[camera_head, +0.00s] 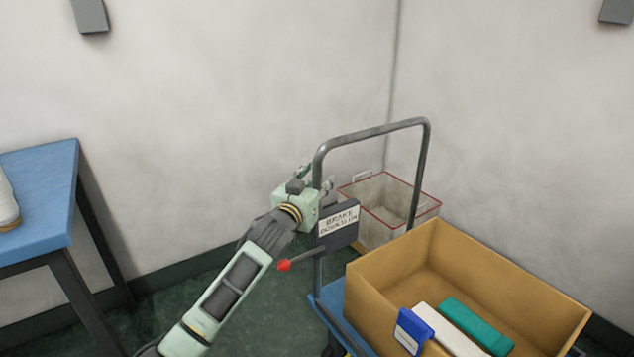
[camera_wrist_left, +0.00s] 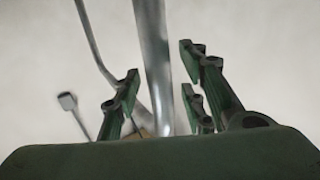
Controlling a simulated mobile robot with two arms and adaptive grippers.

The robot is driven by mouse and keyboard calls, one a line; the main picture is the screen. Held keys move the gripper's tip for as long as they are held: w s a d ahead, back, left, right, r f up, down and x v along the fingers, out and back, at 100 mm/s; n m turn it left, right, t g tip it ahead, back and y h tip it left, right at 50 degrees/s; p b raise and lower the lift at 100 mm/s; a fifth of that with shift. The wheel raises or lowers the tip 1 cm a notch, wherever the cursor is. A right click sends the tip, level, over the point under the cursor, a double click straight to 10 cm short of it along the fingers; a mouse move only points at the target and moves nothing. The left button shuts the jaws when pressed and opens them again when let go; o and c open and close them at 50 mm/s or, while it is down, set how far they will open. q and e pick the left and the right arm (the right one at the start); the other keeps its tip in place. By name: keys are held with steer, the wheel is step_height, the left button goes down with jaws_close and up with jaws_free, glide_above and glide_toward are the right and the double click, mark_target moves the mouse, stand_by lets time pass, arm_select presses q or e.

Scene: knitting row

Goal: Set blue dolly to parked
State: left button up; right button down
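The blue dolly (camera_head: 323,309) stands right of centre with a grey tube handle (camera_head: 372,131). A dark brake box (camera_head: 338,238) on the handle's left post bears a label starting "BRAKE"; the rest is too small to read surely. A lever with a red knob (camera_head: 284,266) sticks out left from the box, its knob end slightly lower. My left gripper (camera_head: 325,187) is at the left post, just above the box. In the left wrist view its green fingers (camera_wrist_left: 158,88) are apart, with the grey post (camera_wrist_left: 154,50) between them and gaps visible. My right gripper is out of view.
A tan box (camera_head: 395,245) on the dolly holds teal, white and blue items. A wire-rimmed basket (camera_head: 375,190) stands behind, by the wall corner. A blue table (camera_head: 45,190) with a white cone is at the left. Green floor is clear between table and dolly.

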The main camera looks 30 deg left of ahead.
arm_select(q)
jaws_close()
steer(key=shift+w, duration=0.1)
stand_by(0.4)
